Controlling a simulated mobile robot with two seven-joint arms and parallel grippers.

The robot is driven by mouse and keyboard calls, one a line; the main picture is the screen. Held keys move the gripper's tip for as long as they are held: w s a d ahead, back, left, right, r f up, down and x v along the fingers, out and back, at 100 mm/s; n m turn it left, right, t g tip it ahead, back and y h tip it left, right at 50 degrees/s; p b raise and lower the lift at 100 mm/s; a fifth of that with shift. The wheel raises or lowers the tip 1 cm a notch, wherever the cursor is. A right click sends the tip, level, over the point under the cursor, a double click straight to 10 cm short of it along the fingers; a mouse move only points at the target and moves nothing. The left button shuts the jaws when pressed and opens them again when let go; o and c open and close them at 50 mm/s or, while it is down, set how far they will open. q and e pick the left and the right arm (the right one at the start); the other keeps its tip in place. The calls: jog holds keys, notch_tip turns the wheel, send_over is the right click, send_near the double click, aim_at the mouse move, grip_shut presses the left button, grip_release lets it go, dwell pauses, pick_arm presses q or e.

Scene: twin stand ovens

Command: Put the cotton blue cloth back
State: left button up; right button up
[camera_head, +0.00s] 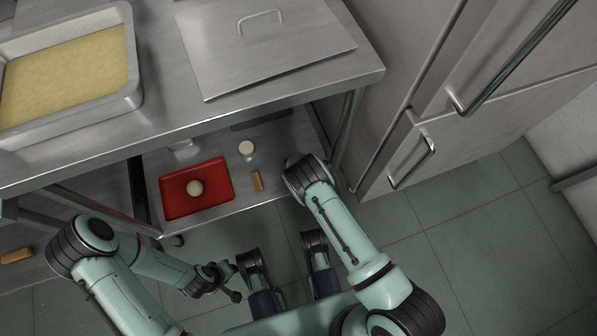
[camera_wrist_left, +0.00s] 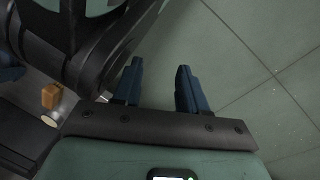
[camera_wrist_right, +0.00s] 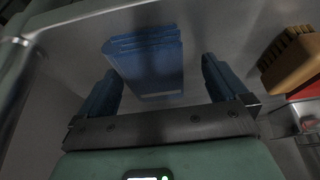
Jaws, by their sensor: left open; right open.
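A folded blue cloth (camera_wrist_right: 150,62) shows in the right wrist view on a grey metal surface. My right gripper (camera_wrist_right: 159,67) is open, with its fingers on either side of the cloth's near part. I cannot tell whether they touch it. In the head view my right arm reaches to the table's lower shelf, where its gripper and the cloth are hidden. My left gripper (camera_wrist_left: 159,68) is open and empty above the green tiled floor in the left wrist view.
The tabletop (camera_head: 180,105) overhangs; a steel cabinet (camera_head: 400,60) stands right.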

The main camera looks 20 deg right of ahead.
jog(key=p+v, duration=0.1)
jog(key=v, duration=0.1)
jog(key=p+v, duration=0.1)
jog(key=v, duration=0.2)
jog(key=p+v, duration=0.1)
jog(key=v, duration=0.1)
jog(key=shift+w+d+r, duration=0.1)
jog(key=shift+d+r, duration=0.2)
jog(key=shift+r, duration=0.05)
pick_arm(q)
jog(key=w+d+r+t+p, duration=0.1)
jog(key=w+d+r, duration=0.1)
jog(key=r, duration=0.5)
jog(key=shift+w+d+r+m+t, duration=0.2)
jog(key=shift+w+m+t, duration=0.1)
jog(key=shift+w, duration=0.5)
pick_arm(e)
jog(key=s+d+r+m+g+y, duration=0.1)
jog(key=s+r, duration=0.3)
jog(key=s, duration=0.7)
jog(key=s+d+r+m+g+y, duration=0.1)
jog(key=s+r+m, duration=0.3)
jog(key=s, duration=0.8)
jog(key=shift+s+d+r, duration=0.2)
jog(key=shift+s+r, duration=0.05)
jog(key=shift+r, duration=0.2)
